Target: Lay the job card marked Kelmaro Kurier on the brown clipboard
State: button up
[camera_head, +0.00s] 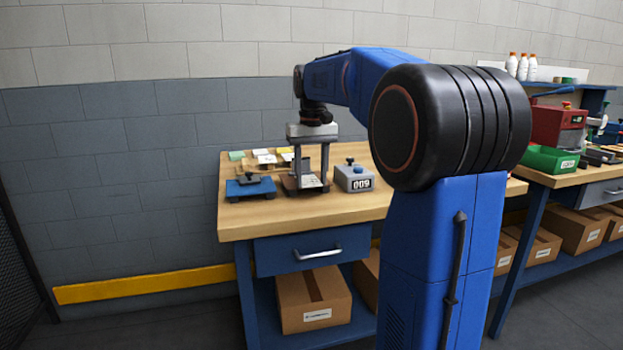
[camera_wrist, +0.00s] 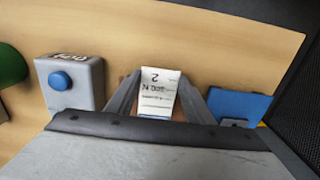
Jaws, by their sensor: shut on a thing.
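My gripper (camera_head: 311,186) is low over the bench, its two fingers pointing down on either side of a white job card (camera_wrist: 157,92). In the wrist view the card sits between the fingers (camera_wrist: 158,98), with print and a figure 2 upside down; its name is too small to read. The gripper is shut on this card. In the head view the brown clipboard (camera_head: 290,186) shows partly under the gripper, at the fingertips. The fingers and card hide much of it. I cannot tell whether the card touches it.
A blue clipboard (camera_head: 250,188) with a dark clip lies to the left. A grey counter box (camera_head: 355,179) reading 009 stands close on the right. The bench front (camera_head: 290,213) is clear.

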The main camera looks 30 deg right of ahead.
aim_at(312, 184)
jog(key=shift+f, duration=0.35)
jog(key=shift+s+f, duration=0.1)
jog(key=shift+f, duration=0.25)
jog(key=o, duration=1)
jog(key=shift+a+f, duration=0.1)
jog(key=shift+f, duration=0.05)
notch_tip(312, 184, up, 13)
